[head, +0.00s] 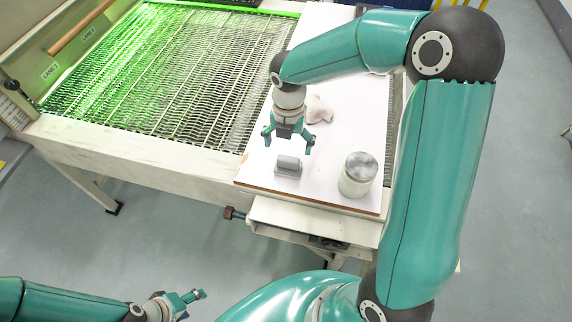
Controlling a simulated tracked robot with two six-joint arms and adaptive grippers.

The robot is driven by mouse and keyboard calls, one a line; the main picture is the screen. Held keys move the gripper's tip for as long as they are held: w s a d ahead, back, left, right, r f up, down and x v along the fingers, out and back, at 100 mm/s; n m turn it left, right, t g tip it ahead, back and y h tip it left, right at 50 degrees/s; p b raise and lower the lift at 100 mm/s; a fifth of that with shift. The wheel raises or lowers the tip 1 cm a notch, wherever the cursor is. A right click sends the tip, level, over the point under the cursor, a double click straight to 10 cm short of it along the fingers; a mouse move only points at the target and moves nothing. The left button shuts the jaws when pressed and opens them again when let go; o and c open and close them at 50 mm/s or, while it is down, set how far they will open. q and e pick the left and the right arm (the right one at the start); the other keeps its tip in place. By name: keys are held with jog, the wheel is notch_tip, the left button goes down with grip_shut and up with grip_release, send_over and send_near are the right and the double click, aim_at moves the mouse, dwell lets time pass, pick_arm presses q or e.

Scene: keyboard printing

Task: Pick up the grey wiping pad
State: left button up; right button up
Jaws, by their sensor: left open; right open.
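The grey wiping pad (288,167) is a small grey block lying on the white board near its front edge. My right gripper (288,147) is open and points down just behind and above the pad. Its fingers are spread apart with nothing between them, and I see a gap between them and the pad in the picture. I cannot tell the exact height. My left gripper (195,302) is open and empty at the lower left, over the floor and away from the table.
A crumpled pinkish cloth (318,110) lies behind, beside my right gripper. The white board (250,170) has a brown front edge. A green-lit wire conveyor (170,70) lies to the left.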

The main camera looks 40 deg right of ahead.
aim_at(288, 159)
jog(key=shift+s+f, duration=0.15)
jog(key=shift+f, duration=0.8)
notch_tip(288, 159, down, 5)
jog(key=shift+f+p, duration=0.1)
jog(key=shift+p, duration=0.35)
jog(key=c, duration=1.4)
jog(key=shift+r, duration=0.2)
notch_tip(288, 159, up, 20)
jog(key=shift+f+b, duration=0.1)
jog(key=shift+b, duration=0.2)
